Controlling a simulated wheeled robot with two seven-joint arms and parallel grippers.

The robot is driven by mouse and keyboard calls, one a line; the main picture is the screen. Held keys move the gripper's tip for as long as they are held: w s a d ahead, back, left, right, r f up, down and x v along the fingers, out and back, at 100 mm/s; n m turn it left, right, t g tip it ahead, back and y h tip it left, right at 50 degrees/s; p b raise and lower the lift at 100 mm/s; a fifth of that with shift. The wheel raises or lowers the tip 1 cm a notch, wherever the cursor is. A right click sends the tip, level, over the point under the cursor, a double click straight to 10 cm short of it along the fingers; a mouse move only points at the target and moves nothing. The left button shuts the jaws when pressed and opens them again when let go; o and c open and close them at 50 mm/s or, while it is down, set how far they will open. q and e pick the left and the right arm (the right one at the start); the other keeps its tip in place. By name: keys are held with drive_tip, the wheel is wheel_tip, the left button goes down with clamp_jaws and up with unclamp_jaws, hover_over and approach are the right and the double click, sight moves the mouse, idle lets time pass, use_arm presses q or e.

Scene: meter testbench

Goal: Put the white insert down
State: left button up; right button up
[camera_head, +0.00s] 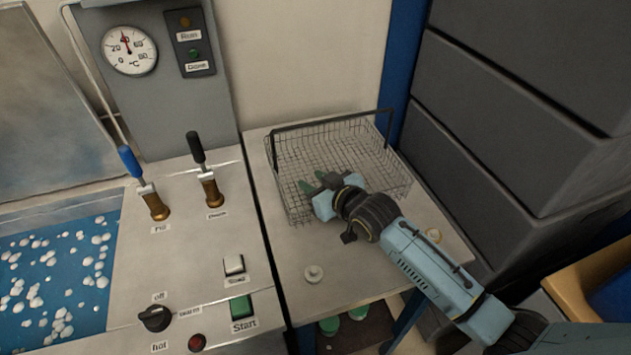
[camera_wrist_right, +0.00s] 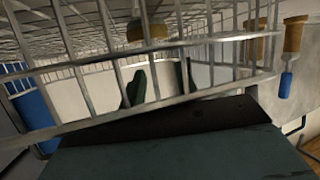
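My right gripper (camera_head: 314,182) reaches in over the front of the wire basket (camera_head: 287,160). Its two green fingertips are apart, and I see nothing held between them. In the right wrist view the dark green fingers (camera_wrist_right: 160,87) also stand apart behind the basket wires, with a pale surface behind them. My left gripper is not in view.
The testbench with two valve levers (camera_head: 205,170) and a blue water bath (camera_head: 50,280) stands left. Grey boxes (camera_head: 500,130) stand close on the right. The table's front left is mostly clear.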

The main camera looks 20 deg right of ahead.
drive_tip(key=shift+s+f, duration=0.25)
drive_tip(key=shift+f, duration=0.45)
drive_tip(key=shift+r, duration=0.4)
drive_tip(key=shift+s+r+g, duration=0.15)
drive_tip(key=shift+s+g, duration=0.1)
drive_tip(key=shift+g, duration=0.05)
drive_tip(key=p+v, duration=0.1)
drive_tip(key=v, duration=1)
drive_tip(key=shift+r+p, duration=0.3)
drive_tip(key=shift+p, duration=0.05)
drive_tip(key=shift+d, duration=0.1)
